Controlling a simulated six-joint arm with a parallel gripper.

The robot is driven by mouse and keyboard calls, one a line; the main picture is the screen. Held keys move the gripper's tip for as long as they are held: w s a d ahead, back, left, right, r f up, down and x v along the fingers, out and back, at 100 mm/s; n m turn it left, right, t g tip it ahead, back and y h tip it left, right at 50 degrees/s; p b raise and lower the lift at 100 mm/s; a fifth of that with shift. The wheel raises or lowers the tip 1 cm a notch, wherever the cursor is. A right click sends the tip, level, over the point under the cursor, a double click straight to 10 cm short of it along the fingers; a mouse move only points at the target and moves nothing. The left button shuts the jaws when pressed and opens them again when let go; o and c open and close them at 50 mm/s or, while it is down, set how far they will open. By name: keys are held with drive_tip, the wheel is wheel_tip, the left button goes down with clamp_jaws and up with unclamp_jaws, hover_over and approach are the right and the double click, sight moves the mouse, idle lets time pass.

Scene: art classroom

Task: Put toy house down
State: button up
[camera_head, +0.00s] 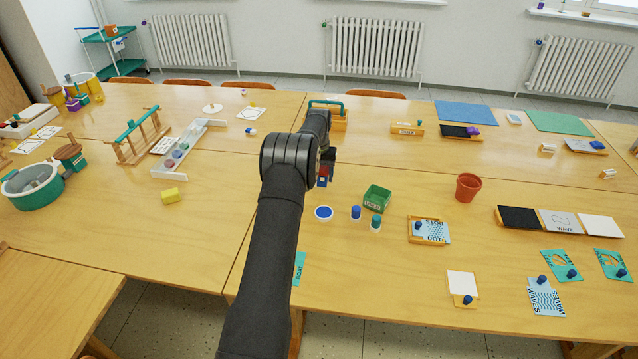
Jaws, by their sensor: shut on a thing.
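My gripper (328,158) is in the middle of the camera_head view, at the end of my dark arm, partly hidden behind the wrist. It is shut on a small red and blue thing (323,178), which looks like the toy house. Only part of it shows below the fingers. I cannot tell whether it touches the table top (320,240) or hangs just above it.
A green box (377,198), a blue-topped white disc (323,213) and two small jars, one blue-topped (356,212) and one green-topped (376,222), stand nearby. A wooden caddy with a teal handle (328,104) is behind. A terracotta pot (468,187) is right.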

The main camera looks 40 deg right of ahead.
drive_tip(key=shift+f, duration=1.95)
drive_tip(key=shift+f, duration=0.15)
drive_tip(key=o, duration=1)
wheel_tip(320, 180, up, 12)
drive_tip(key=shift+r, duration=0.15)
wheel_tip(320, 180, down, 12)
drive_tip(key=shift+r, duration=1.75)
